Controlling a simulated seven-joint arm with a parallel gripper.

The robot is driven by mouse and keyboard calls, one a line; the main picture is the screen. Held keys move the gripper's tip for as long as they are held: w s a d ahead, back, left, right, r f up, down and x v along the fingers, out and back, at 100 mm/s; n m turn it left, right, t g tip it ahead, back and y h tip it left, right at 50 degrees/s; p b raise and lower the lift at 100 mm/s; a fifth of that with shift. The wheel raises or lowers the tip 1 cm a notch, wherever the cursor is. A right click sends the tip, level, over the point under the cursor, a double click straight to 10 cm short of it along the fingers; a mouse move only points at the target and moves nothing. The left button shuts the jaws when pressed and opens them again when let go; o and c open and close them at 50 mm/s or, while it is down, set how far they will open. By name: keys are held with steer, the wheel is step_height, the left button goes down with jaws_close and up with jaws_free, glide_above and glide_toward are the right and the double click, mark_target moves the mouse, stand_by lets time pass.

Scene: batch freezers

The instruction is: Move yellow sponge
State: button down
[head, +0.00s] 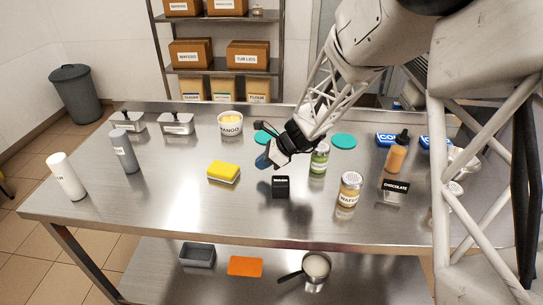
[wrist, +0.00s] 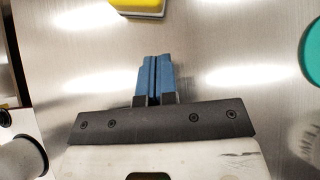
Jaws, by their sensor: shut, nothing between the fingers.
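The yellow sponge (head: 223,171) has a pale underside and lies on the steel table, left of centre in the head view. In the wrist view the sponge (wrist: 138,6) shows at the top edge, partly cut off. My gripper (head: 263,161) hangs over the table to the right of the sponge in the head view. Its blue fingers (wrist: 156,78) are together and empty in the wrist view. The gripper is apart from the sponge, with bare steel between them.
A black box (head: 281,187) stands just right of my gripper. A green jar (head: 319,158) and a wafer jar (head: 349,190) stand farther right. A mango tub (head: 230,123) stands behind the sponge. A grey bottle (head: 124,151) stands to the left. The table in front of the sponge is clear.

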mark_target(239, 170)
steer(key=a, duration=0.1)
steer(key=a+f, duration=0.1)
steer(key=a, duration=0.1)
steer(key=shift+a, duration=1.05)
steer(key=a, duration=2)
steer(key=shift+a, duration=0.2)
steer(key=shift+d, duration=0.1)
